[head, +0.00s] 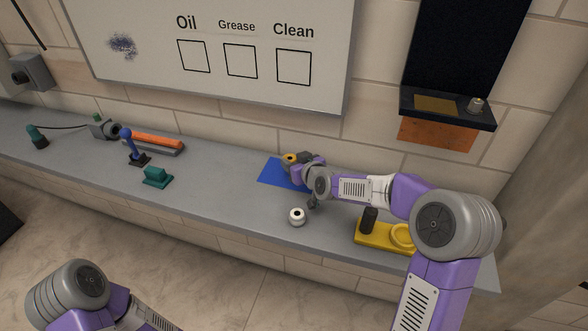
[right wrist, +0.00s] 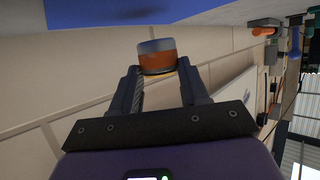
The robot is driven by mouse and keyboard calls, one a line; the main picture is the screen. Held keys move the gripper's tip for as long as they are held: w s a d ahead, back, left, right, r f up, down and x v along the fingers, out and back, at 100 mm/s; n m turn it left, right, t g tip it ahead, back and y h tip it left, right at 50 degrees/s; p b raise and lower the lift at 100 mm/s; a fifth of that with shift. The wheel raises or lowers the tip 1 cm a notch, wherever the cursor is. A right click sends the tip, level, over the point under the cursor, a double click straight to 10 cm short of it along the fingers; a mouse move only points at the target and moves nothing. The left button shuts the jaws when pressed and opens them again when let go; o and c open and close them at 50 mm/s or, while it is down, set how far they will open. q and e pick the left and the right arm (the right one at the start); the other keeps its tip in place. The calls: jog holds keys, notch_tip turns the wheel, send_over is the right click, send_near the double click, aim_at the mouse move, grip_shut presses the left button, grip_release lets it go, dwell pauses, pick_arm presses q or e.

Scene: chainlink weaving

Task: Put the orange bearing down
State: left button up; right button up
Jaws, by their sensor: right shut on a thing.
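The orange bearing (right wrist: 157,62) is between the fingertips of my right gripper (right wrist: 158,70) in the right wrist view; it is a short cylinder with an orange band and a greyish band. In the head view my right gripper (head: 300,160) is at the blue mat (head: 270,172) on the grey bench, with the orange bearing (head: 290,157) at its tip. The arm hides part of the mat. I cannot tell whether the bearing touches the mat. Only links of my left arm show at the lower left; its gripper is out of view.
A white round part (head: 297,216) stands on the grey bench (head: 225,195) in front of the mat. A yellow tray (head: 372,238) with a dark cylinder (head: 369,219) is under my right arm. A green block (head: 156,177) and a blue-topped tool (head: 131,145) stand left.

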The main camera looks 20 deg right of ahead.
notch_tip(320, 180, down, 2)
jog(key=shift+r, duration=0.1)
